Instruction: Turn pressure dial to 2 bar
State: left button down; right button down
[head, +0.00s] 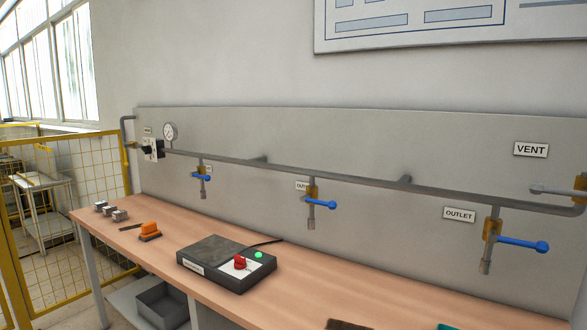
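A round white pressure gauge (170,131) stands on the pipe at the far left of the grey back panel. Just left of it and lower, a black knob (151,149) sits on a small light plate, which looks like the pressure dial. Its setting and the gauge reading are too small to read. Neither of my grippers is in the head view.
The wooden bench (300,290) carries a dark box with a red knob (240,263) and green light, an orange item (149,230) and small grey blocks (110,211). Blue-handled outlet valves (522,243) stick out from the panel (380,150). A yellow fence (75,170) stands left.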

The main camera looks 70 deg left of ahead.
aim_at(147, 149)
jog(key=u, duration=2.65)
jog(key=i+j+z, duration=0.1)
jog(key=i+j, duration=0.75)
jog(key=i, duration=0.05)
